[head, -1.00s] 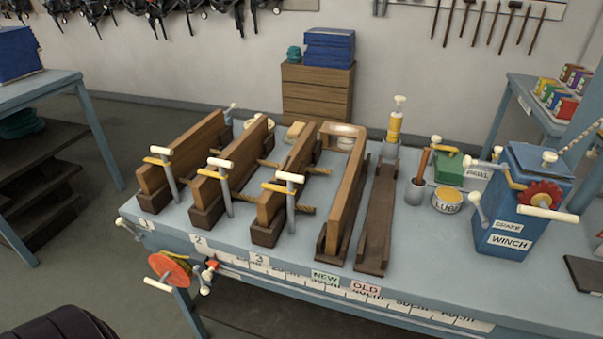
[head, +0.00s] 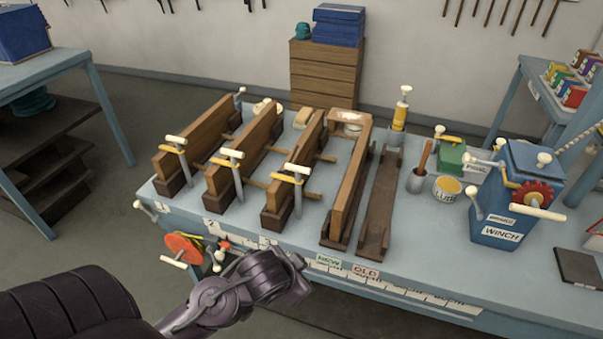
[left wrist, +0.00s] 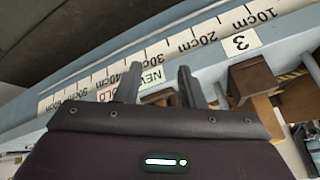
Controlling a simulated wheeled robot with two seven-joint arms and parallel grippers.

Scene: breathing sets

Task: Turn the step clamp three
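Clamp three (head: 292,180) is the third wooden step stand from the left, with a cream handle and a yellow-orange arm on a grey post at its front end. Its label 3 (left wrist: 240,41) shows in the left wrist view, beside a dark wooden block (left wrist: 253,78) at the table edge. In the head view my purple left arm covers that label. My left gripper (left wrist: 158,78) shows two dark fingers spread apart with nothing between them, in front of the table's edge. It is below and apart from clamp three. My right gripper is not in view.
Two similar clamped stands (head: 228,175) stand left of clamp three. A tall wooden frame (head: 350,190) and a flat board (head: 379,205) are close on its right. A red reel (head: 184,247) hangs at the front edge. The blue winch (head: 508,200) is further right.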

